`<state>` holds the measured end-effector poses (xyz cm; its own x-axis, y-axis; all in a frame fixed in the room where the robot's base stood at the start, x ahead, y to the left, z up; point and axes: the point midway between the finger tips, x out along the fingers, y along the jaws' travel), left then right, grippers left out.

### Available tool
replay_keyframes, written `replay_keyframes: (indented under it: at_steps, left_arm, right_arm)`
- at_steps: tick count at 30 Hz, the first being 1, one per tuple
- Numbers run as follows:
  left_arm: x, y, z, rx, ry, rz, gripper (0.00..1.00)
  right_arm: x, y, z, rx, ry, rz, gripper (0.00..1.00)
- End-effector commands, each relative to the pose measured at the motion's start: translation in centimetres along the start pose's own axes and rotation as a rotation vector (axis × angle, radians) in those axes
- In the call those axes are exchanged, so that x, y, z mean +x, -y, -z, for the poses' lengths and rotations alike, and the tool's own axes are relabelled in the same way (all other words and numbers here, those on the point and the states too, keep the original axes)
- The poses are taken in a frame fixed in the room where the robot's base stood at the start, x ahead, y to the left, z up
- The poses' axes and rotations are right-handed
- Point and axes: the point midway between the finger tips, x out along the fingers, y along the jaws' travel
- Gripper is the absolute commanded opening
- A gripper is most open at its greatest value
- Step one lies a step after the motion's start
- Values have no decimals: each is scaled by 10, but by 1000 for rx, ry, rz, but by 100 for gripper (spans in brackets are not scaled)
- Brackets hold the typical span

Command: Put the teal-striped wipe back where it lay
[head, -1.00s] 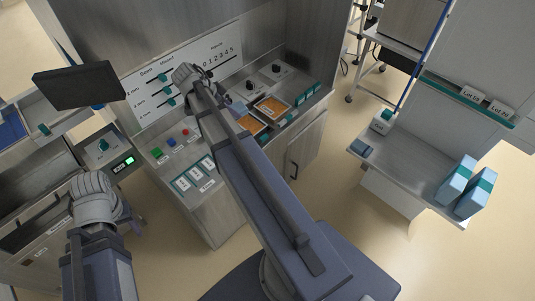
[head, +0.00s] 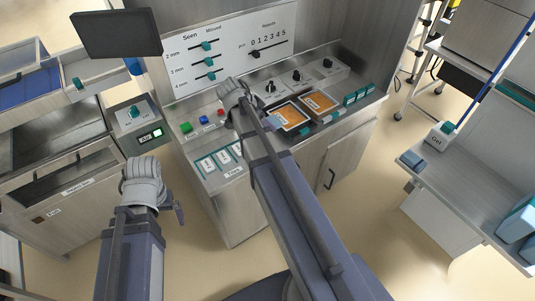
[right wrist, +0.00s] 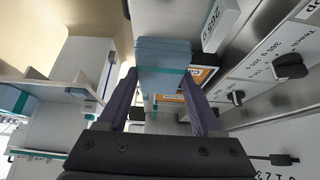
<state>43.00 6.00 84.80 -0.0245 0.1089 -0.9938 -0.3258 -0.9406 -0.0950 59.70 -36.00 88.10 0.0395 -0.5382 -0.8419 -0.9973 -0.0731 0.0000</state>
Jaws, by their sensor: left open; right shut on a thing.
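The teal-striped wipe (right wrist: 163,54) is a folded light-blue pad with a teal band. In the right wrist view it sits between the two fingers of my right gripper (right wrist: 163,84), which is shut on it.
Two orange-filled trays (head: 318,103) lie on the sealer counter, with teal-marked blocks (head: 357,94) to their right. A side shelf (head: 463,192) at the right carries a gel dispenser (head: 441,136), a small blue pad (head: 411,159) and blue packs (head: 518,228). A monitor (head: 117,33) stands upper left.

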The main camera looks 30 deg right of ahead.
Motion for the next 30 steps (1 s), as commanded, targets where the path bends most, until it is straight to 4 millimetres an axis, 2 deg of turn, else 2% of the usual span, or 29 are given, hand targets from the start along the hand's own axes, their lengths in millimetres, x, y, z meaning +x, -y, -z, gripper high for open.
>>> replay_keyframes:
  at_steps: [8,21,30]
  left_arm:
    - [6,-1,0,0,0,0,100]
    - [65,-6,4,1,0,0,100]
    - [70,-7,4,1,0,0,100]
  right_arm:
    - [5,1,-5,-5,0,3,22]
    - [54,1,-36,-5,0,3,22]
    - [58,1,-39,-5,0,3,22]
